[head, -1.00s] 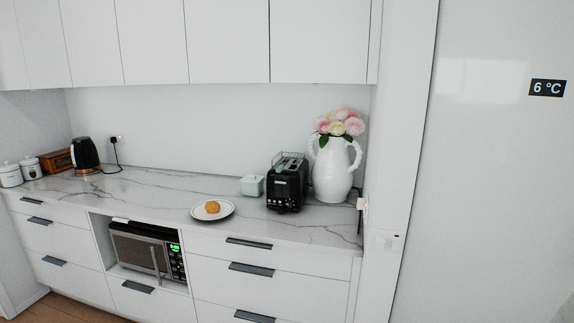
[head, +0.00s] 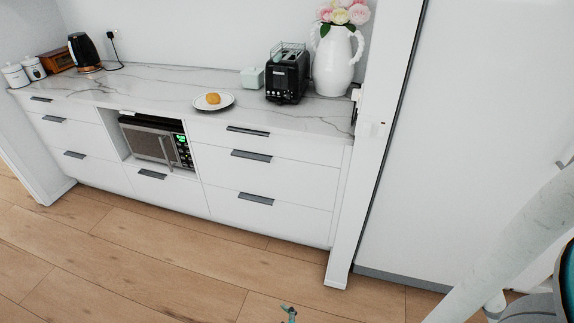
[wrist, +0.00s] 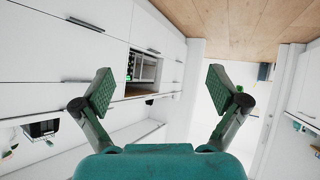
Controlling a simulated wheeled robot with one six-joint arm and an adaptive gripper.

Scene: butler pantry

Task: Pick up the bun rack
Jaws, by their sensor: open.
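The bun rack (head: 289,49) is a small pale-green wire rack. It sits on top of the black toaster (head: 287,82) on the marble counter, beside the white vase. My gripper (wrist: 160,90) is open and empty in the wrist view, its two padded fingers spread wide. A small teal part at the bottom edge of the head view looks like a bit of my gripper, low over the floor and well away from the counter. The wrist view is turned over; a dark toaster-like shape (wrist: 42,128) shows at its left, too small to make out the rack clearly.
A white vase with flowers (head: 334,65) stands right of the toaster. A mint box (head: 252,78) and a plate with a bun (head: 228,103) are to its left. A microwave (head: 152,143) sits below the counter. The wooden floor (head: 150,235) in front is clear.

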